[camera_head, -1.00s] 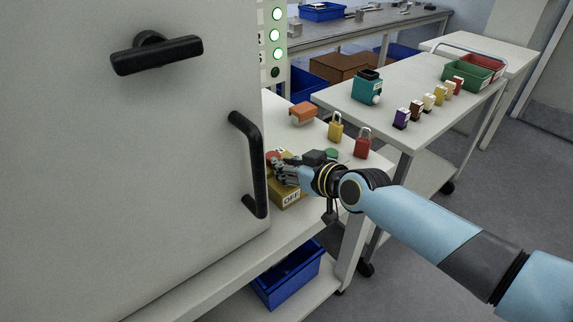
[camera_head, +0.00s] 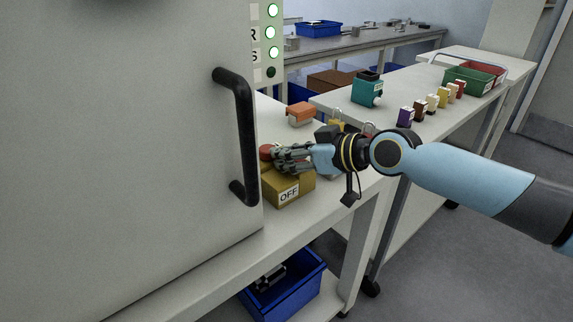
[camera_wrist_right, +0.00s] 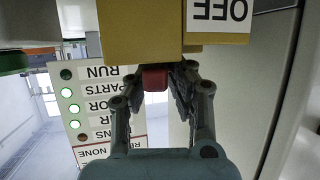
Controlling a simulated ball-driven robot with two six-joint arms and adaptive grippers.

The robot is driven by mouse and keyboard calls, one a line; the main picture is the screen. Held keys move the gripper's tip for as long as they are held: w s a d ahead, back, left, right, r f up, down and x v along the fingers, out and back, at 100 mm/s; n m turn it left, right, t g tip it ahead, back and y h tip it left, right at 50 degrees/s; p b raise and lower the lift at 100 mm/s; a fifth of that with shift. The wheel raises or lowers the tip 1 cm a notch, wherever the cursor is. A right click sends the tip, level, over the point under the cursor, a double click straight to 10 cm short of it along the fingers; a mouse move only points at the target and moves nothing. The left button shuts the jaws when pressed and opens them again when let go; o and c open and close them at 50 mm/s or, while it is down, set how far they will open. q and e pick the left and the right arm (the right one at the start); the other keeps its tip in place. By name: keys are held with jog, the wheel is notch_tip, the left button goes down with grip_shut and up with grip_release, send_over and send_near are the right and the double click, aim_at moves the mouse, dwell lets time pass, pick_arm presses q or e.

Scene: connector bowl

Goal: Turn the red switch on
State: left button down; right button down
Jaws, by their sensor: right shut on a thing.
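The red switch (camera_head: 267,152) is a small red knob on a yellow-brown box (camera_head: 292,190) with a white OFF label (camera_head: 289,194), on the bench beside the cabinet. My right gripper (camera_head: 278,154) reaches in from the right over the box, its fingers at the red knob. In the right wrist view the fingers (camera_wrist_right: 157,72) close on both sides of the red knob (camera_wrist_right: 155,79), with the box (camera_wrist_right: 140,30) above it, inverted. The fingers partly hide the knob. My left gripper is not in view.
A grey cabinet with a black handle (camera_head: 240,135) stands close left of the box. An orange block (camera_head: 300,112) and padlocks, partly behind my arm, are on the bench. A light panel (camera_head: 271,38) stands behind. A blue bin (camera_head: 290,290) sits below.

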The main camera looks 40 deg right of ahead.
jog(key=c, duration=1.2)
grip_release()
jog(key=shift+c, duration=0.2)
jog(key=v, duration=0.7)
jog(key=shift+s+r, duration=0.15)
jog(key=shift+s, duration=0.1)
jog(key=shift+c, duration=0.5)
